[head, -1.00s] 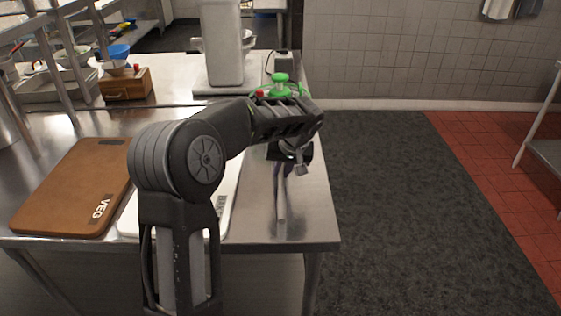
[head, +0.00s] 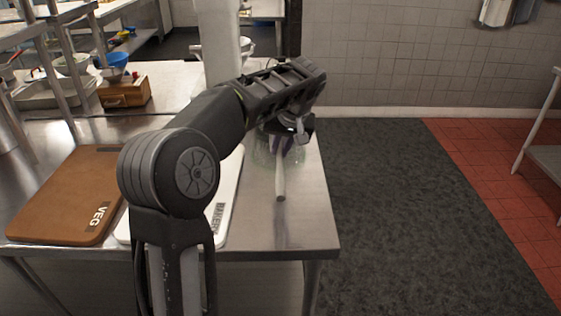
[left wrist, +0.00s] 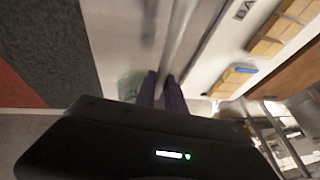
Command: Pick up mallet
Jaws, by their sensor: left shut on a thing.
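The mallet (head: 280,186) shows as a pale metal handle pointing to the front of the steel table; its head is hidden behind my arm and gripper. My left gripper (head: 282,147), with purple fingertips, is shut on the mallet near the table's right side. In the left wrist view the two fingers (left wrist: 161,90) close around the blurred metal handle (left wrist: 180,35). The handle appears raised off the table top, though the height is hard to judge. My right gripper is not in view.
A white cutting board (head: 230,193) and a brown board marked VEG (head: 70,190) lie left of the mallet. A transparent greenish thing (head: 262,152) stands behind my gripper, partly hidden. A wooden box (head: 125,92) is farther back. The table's right edge is close; dark floor lies beyond.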

